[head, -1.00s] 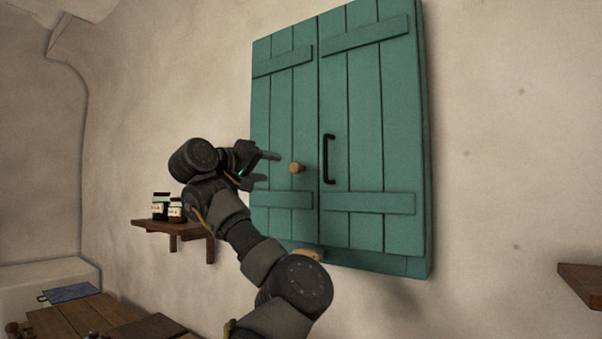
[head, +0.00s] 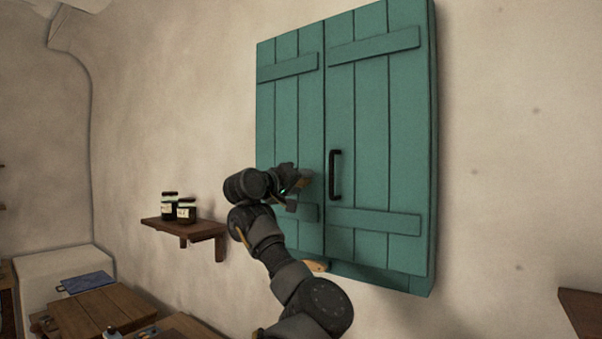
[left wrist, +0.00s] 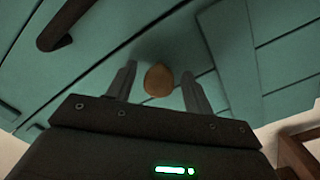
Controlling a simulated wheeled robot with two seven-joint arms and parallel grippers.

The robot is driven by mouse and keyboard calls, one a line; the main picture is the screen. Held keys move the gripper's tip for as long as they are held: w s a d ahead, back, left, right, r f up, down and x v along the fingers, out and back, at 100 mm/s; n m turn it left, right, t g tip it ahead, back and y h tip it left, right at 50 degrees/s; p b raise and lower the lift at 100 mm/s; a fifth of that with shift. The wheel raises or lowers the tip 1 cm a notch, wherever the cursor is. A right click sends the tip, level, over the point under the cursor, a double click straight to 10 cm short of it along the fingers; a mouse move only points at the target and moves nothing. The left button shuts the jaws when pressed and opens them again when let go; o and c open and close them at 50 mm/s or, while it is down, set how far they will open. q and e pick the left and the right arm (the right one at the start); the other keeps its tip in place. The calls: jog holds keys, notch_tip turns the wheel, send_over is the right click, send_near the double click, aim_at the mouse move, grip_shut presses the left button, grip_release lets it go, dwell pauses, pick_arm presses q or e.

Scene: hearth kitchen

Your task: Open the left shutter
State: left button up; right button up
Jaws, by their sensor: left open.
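The left shutter (head: 286,110) is a closed teal plank panel on the wall. Its round wooden knob (left wrist: 158,80) shows in the left wrist view, between the two fingers of my left gripper (left wrist: 158,92). The fingers are open, with a gap on each side of the knob. In the head view my left gripper (head: 300,191) is in front of the lower part of the left shutter and mostly hides the knob. My right gripper is not in view.
The right shutter (head: 375,110), with a black bar handle (head: 335,175), is closed beside the left one. A small wall shelf (head: 185,229) with two jars (head: 186,211) is to the left. A wooden table (head: 100,312) stands below left. Another shelf edge (head: 585,310) is at far right.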

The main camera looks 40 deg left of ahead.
pick_arm(q)
jog(key=shift+w, duration=0.2)
grip_shut()
dwell(0.3)
jog(key=shift+d, duration=0.1)
